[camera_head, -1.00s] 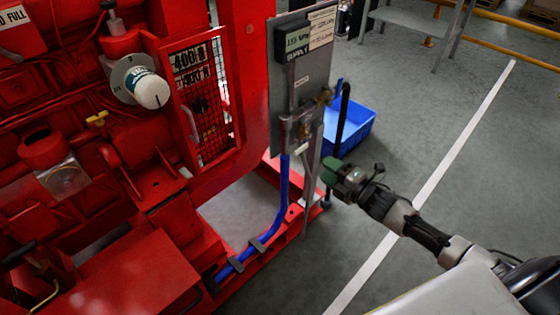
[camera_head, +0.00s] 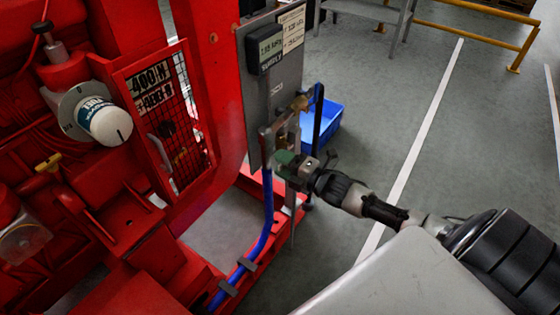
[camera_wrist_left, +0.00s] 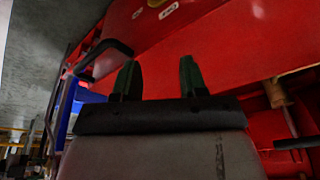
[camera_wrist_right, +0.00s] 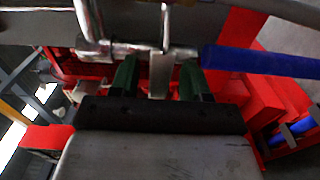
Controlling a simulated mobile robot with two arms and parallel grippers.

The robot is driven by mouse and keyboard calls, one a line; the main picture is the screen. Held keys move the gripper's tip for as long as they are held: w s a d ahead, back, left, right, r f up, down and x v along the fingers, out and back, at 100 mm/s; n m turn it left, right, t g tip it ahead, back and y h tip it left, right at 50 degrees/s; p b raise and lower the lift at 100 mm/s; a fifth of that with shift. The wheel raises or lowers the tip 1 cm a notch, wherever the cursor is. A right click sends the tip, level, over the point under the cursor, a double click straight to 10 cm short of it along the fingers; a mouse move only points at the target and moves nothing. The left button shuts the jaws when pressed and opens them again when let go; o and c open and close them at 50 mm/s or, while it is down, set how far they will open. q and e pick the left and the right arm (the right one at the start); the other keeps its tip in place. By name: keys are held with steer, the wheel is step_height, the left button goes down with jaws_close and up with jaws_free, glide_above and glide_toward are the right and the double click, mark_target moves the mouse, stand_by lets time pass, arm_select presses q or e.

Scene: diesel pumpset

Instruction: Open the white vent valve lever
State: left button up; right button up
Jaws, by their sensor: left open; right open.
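The pale vent valve lever (camera_wrist_right: 160,76) shows in the right wrist view as a flat, light strip hanging down from the pipework. It lies between the two green fingers of my right gripper (camera_wrist_right: 155,78), with a visible gap on each side. In the head view my right gripper (camera_head: 284,158) is at the pipe fittings below the grey panel (camera_head: 272,95) and hides the lever. My left gripper (camera_wrist_left: 158,78) is open and empty in the left wrist view, facing red machinery.
A blue hose (camera_head: 268,210) runs down from the fittings to the red base frame (camera_head: 282,240). A brass fitting (camera_head: 300,103) sits above my right gripper. A blue crate (camera_head: 325,125) stands on the floor behind. Open floor lies to the right.

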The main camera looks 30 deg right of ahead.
jaws_close()
